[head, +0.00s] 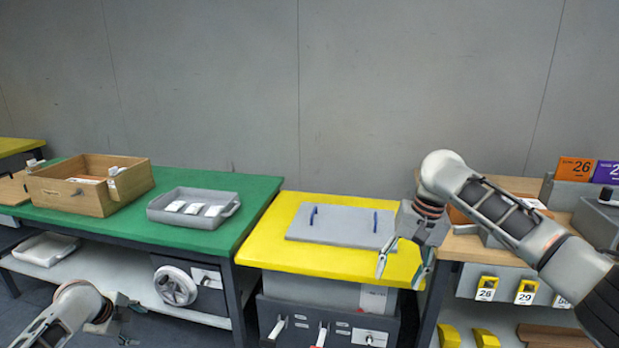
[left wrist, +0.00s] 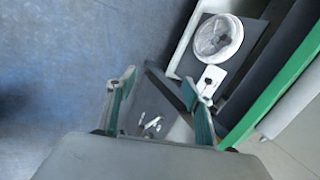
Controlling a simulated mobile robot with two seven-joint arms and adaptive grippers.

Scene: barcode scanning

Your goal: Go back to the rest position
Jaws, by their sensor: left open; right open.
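My right gripper (head: 403,262) is open and empty. In the head view its fingers point down over the right side of the yellow table (head: 266,254). My left gripper (head: 128,318) is low at the lower left of the head view, in front of the green table (head: 239,232). In the left wrist view the left gripper (left wrist: 160,98) is open, with nothing between its fingers. Behind its fingers that view shows floor and a dark surface under the table.
A grey lid (head: 340,232) with blue handles lies on the yellow table. The green table holds a wooden box (head: 78,199) and a grey tray (head: 226,213) with white packets. A handwheel (head: 175,286) sits below. The right bench has number signs (head: 575,169) and yellow tags (head: 487,288).

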